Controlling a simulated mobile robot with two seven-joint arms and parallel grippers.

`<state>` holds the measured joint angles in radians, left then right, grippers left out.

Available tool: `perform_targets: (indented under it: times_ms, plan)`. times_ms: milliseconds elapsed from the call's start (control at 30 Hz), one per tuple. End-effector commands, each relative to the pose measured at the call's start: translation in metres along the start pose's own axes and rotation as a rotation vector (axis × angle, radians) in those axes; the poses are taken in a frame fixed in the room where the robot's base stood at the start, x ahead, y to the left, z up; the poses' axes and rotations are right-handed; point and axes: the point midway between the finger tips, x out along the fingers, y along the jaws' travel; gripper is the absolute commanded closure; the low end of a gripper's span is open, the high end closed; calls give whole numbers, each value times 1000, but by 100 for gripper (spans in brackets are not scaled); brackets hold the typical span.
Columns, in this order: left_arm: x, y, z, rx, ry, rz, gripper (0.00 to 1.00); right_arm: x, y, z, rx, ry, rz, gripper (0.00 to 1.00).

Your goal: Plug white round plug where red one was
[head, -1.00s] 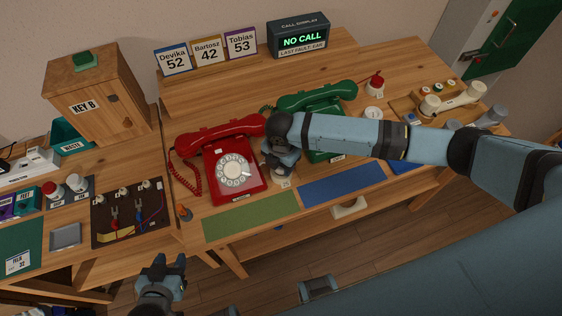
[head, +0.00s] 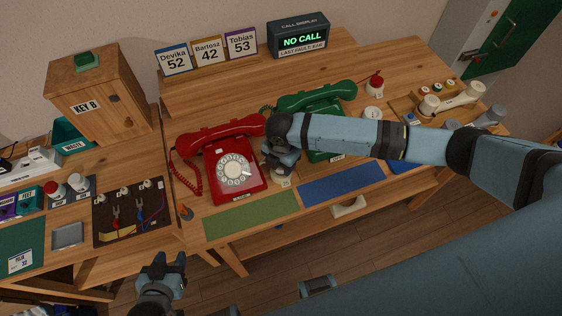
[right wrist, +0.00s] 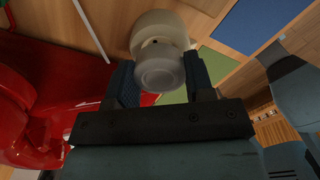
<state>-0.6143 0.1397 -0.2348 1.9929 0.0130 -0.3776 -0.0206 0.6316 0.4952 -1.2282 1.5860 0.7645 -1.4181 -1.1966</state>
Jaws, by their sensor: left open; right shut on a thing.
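My right gripper (head: 277,166) is just right of the red phone (head: 232,165), low over the table. In the right wrist view its two fingers are shut on a white round plug (right wrist: 160,70). A larger cream round piece (right wrist: 158,28) sits right against the plug's far side; I cannot tell whether the two are joined. In the head view a small pale piece (head: 281,182) shows under the gripper, and the plug is hidden by the hand. My left gripper (head: 164,266) is open and empty, in front of the table edge. A red-topped white piece (head: 375,84) stands at the back right.
The green phone (head: 325,104) is behind my right arm. A green mat (head: 250,217) and a blue mat (head: 341,183) lie along the front edge. Left are a dark tool panel (head: 130,212) and a red-topped piece (head: 53,189) beside white ones.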

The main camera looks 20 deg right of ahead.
Motion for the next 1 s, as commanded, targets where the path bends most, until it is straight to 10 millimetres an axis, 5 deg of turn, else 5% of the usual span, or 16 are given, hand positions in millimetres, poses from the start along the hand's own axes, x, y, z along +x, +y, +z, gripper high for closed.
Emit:
perform_targets:
  times_ms: [833, 867, 967, 1000]
  plan:
    - [2, 0, 3, 0, 1, 0, 57, 13, 0, 0, 0, 0, 0, 71]
    - [2, 0, 3, 0, 1, 0, 57, 13, 0, 0, 0, 0, 0, 45]
    - [2, 0, 3, 0, 1, 0, 57, 13, 0, 0, 0, 0, 0, 22]
    - [2, 0, 3, 0, 1, 0, 57, 13, 0, 0, 0, 0, 0, 22]
